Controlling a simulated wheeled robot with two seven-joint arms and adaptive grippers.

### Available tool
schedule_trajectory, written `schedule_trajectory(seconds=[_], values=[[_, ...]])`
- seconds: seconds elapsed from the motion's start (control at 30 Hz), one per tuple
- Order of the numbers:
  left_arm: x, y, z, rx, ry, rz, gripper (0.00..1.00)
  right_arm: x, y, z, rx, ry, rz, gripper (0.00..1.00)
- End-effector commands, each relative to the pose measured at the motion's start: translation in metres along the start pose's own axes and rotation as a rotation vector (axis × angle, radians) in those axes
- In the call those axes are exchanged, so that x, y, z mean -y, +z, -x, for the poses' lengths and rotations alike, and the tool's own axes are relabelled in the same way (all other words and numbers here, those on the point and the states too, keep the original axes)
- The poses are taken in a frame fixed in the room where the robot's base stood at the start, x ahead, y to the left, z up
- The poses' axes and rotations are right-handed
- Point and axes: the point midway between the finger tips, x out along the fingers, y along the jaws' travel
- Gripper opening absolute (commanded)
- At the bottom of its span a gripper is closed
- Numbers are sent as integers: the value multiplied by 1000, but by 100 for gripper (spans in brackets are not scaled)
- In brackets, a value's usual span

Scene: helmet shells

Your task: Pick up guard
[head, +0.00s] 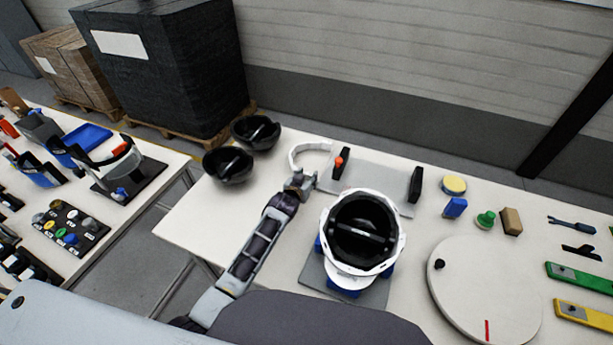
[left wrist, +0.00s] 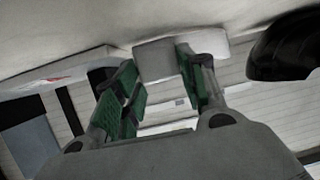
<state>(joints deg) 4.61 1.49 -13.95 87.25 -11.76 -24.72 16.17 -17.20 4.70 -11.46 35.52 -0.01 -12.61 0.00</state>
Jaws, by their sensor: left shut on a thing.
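The guard is a white curved band (head: 309,148) at the back left of the table, beside the left end of a grey plate. My left gripper (head: 302,178) is at its near end and shut on it. I cannot tell whether the guard is clear of the table. My right gripper is not in view.
A white helmet shell with a black inside (head: 326,225) sits upturned on blue supports. Two black shells (head: 228,167) lie at the left corner. The grey plate (head: 380,185) carries black posts and an orange knob. A round disc (head: 480,275) and small parts lie right.

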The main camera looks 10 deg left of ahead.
Motion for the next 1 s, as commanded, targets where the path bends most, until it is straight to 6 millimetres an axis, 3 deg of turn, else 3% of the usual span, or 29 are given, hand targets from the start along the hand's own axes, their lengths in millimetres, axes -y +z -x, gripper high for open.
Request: schedule_trajectory(seconds=[0.6,1.0], values=[[-1,-73,29,-5,0,0,15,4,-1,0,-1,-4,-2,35],[-1,-88,36,-2,0,0,15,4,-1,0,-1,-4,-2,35]])
